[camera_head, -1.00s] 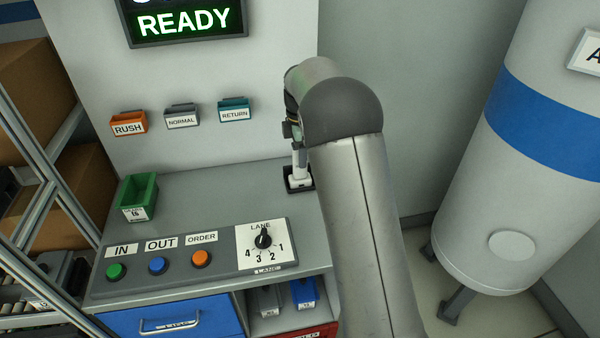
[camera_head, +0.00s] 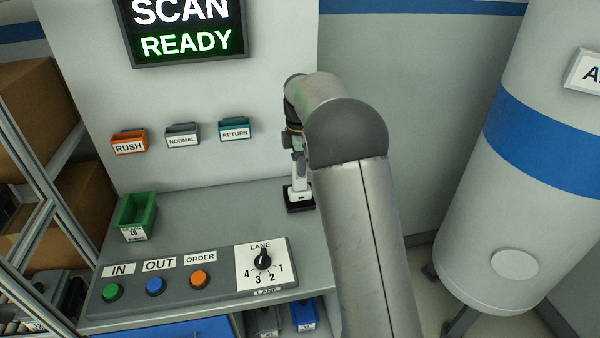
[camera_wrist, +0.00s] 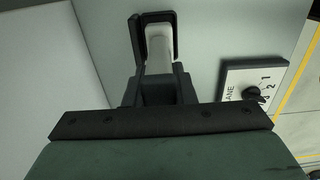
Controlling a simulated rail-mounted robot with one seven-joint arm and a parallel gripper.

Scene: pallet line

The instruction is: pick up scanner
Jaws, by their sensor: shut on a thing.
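The scanner (camera_head: 299,181) is a slim white upright body at the right of the desk top. Its foot is at a black holder (camera_head: 300,206); I cannot tell whether it is clear of it. My gripper (camera_head: 297,152) is at the scanner's upper part, partly hidden by my arm. In the wrist view my gripper (camera_wrist: 160,88) is shut on the scanner, whose white part (camera_wrist: 159,48) shows beyond the fingers with a black rim around its far end.
A panel with a lane dial (camera_head: 263,260) and coloured buttons is at the desk front. A green bin (camera_head: 136,214) stands at left. Three labelled wall pockets (camera_head: 183,135) hang behind, under a screen (camera_head: 186,30) reading SCAN READY. A large tank (camera_head: 540,190) is at right.

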